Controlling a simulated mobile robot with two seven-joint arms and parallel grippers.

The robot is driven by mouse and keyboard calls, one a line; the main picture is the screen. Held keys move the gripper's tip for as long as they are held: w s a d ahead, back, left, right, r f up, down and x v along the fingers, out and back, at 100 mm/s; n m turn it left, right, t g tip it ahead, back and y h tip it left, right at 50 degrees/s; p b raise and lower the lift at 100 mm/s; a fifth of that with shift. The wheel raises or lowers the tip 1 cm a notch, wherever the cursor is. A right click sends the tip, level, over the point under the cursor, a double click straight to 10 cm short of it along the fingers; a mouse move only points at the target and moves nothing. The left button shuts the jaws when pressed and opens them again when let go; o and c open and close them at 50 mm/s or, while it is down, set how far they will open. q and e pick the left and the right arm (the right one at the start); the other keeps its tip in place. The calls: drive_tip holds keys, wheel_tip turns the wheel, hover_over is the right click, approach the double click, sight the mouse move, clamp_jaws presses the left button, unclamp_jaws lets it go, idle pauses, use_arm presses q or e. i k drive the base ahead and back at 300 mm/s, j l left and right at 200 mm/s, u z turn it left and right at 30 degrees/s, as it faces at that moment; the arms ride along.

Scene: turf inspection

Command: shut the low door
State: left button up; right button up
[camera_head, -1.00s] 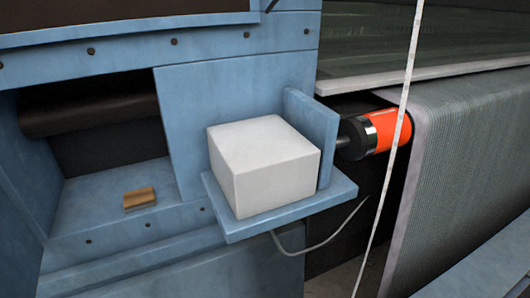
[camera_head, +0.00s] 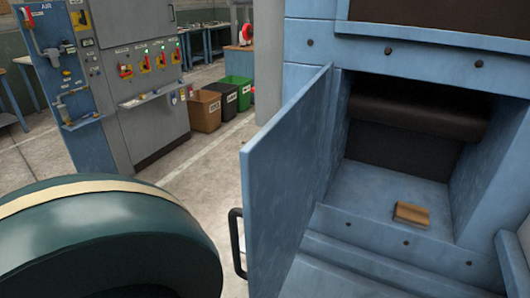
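The low door (camera_head: 285,175) is a blue panel that stands open, swung out toward me at the left side of a blue machine's opening. A black bar handle (camera_head: 236,243) is on its near edge, low down. Behind the door, the recess (camera_head: 365,190) is uncovered, with a dark roller (camera_head: 420,105) at its top. A small tan wooden block (camera_head: 411,214) lies on the recess floor, toward the front. Neither of my grippers is in view.
A large dark green rounded thing with a cream band (camera_head: 110,240) fills the lower left, close to the handle. Beyond are a grey control cabinet (camera_head: 140,70), a blue air panel (camera_head: 60,85) and several bins (camera_head: 238,92). Open floor (camera_head: 200,165) lies left of the door.

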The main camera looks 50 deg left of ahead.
sight(280, 166)
drive_tip(key=j+u, duration=0.25)
drive_tip(key=j, duration=1.05)
